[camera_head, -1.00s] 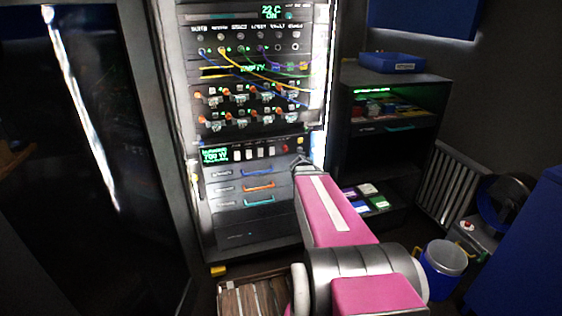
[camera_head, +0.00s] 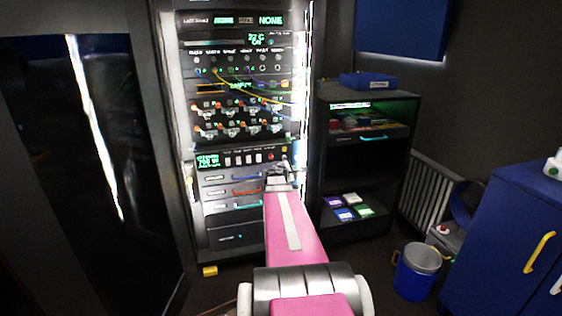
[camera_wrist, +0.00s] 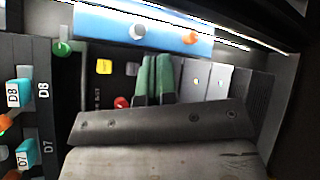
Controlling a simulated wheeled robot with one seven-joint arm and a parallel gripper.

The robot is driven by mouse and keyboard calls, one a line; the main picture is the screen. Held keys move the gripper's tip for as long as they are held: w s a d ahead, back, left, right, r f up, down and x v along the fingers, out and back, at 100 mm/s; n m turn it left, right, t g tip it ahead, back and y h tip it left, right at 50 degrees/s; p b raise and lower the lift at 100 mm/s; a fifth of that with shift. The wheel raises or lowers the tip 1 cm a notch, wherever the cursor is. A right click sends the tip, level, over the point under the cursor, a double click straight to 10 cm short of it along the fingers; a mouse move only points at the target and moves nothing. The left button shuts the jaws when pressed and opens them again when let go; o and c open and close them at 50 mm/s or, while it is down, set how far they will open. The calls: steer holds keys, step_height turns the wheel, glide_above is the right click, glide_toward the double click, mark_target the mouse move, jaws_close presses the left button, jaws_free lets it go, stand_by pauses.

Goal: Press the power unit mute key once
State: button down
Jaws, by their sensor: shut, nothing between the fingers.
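The power unit panel (camera_head: 240,159) is the strip in the rack with a green display (camera_head: 208,161), several pale switches, a red button (camera_head: 271,156) and a small yellow key (camera_head: 284,149) at its right end. I cannot read which key is marked mute. The wrist view shows the yellow key (camera_wrist: 104,67) and the red button (camera_wrist: 122,102) on a black face. My gripper (camera_head: 280,170) is in front of the right part of this panel. Its green finger pads (camera_wrist: 155,70) are together and empty, beside the yellow key and red button. I cannot tell whether they touch the panel.
Above the panel are rows of orange knobs (camera_head: 225,130) and cables. Drawers with coloured handles (camera_head: 247,191) are below. A dark shelf (camera_head: 365,94) stands to the right, with a blue bin (camera_head: 417,275) and blue cabinet (camera_head: 508,240) further right. Floor is bare before the shelf.

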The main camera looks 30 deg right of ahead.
mark_target(286, 159)
steer(key=w+d, duration=0.2)
steer(key=w, duration=0.6)
steer(key=shift+w, duration=0.25)
steer(key=shift+d, duration=0.1)
stand_by(2.0)
steer(key=shift+w+d, duration=0.1)
steer(key=shift+w, duration=0.3)
steer(key=shift+w+d, duration=0.1)
steer(key=shift+w, duration=0.35)
stand_by(0.7)
steer(key=shift+s, duration=0.1)
steer(key=shift+s+a, duration=0.25)
steer(key=shift+s, duration=0.5)
steer(key=shift+s+a, duration=0.2)
steer(key=shift+s, duration=0.6)
steer(key=shift+s+a, duration=0.15)
steer(key=shift+s, duration=0.7)
steer(key=shift+s+a, duration=0.2)
steer(key=shift+s, duration=0.6)
